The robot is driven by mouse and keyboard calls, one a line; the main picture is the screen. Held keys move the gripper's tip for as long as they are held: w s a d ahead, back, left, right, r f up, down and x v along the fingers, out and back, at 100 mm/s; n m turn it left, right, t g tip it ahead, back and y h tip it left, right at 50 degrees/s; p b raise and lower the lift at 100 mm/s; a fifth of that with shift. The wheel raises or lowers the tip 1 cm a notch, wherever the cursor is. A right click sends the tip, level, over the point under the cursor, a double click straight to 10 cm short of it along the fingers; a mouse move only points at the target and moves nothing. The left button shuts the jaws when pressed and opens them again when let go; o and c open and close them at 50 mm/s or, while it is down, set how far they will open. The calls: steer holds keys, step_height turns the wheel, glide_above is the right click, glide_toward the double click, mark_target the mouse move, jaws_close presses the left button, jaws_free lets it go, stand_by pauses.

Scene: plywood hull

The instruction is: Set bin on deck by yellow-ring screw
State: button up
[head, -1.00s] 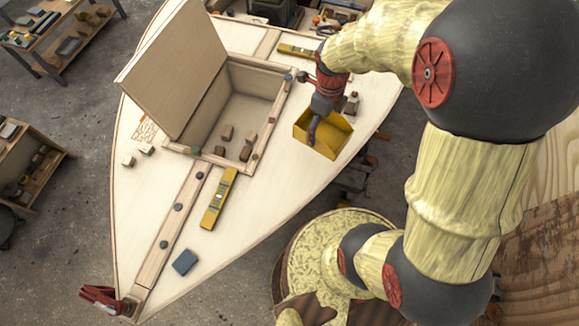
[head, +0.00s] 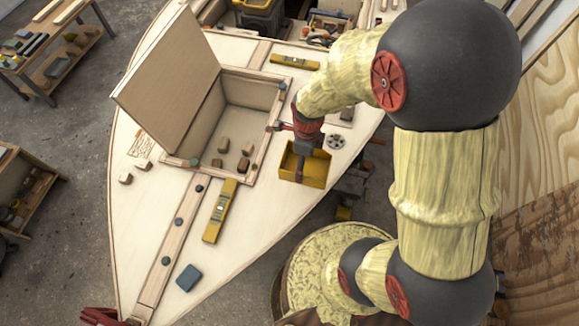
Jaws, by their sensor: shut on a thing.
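The yellow bin (head: 316,168), open-topped, is at the right side of the pale deck, right of the open hatch. My gripper (head: 300,170) reaches down from above and is shut on the bin's wall; its fingertips are partly hidden. I cannot tell whether the bin touches the deck or hangs just above it. Several dark round screws sit on the deck plank and hatch frame, among them one on the plank (head: 179,221) and one lower down (head: 165,261). Their ring colours are too small to tell, so I cannot pick out the yellow-ring one.
The hatch lid (head: 170,80) stands raised over the hatch, which holds small wooden blocks. A yellow level (head: 220,211) and a blue box (head: 187,278) lie on the deck. A grey round part (head: 336,142) lies right of my gripper. Bare deck shows below the bin.

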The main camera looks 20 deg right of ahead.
mark_target(290, 159)
steer(key=w+a+f, duration=0.1)
steer(key=f, duration=0.1)
steer(key=w+a+f+b, duration=0.1)
steer(key=w+f, duration=0.1)
steer(key=w+a+f, duration=0.1)
steer(key=f, duration=0.1)
steer(key=shift+w+f, duration=0.1)
steer(key=shift+w, duration=0.3)
steer(key=shift+w+f+b, duration=0.1)
steer(key=shift+f+b, duration=0.6)
steer(key=shift+f, duration=0.85)
steer(key=shift+f, duration=0.15)
steer(key=o, duration=1.2)
steer(key=shift+c, duration=0.2)
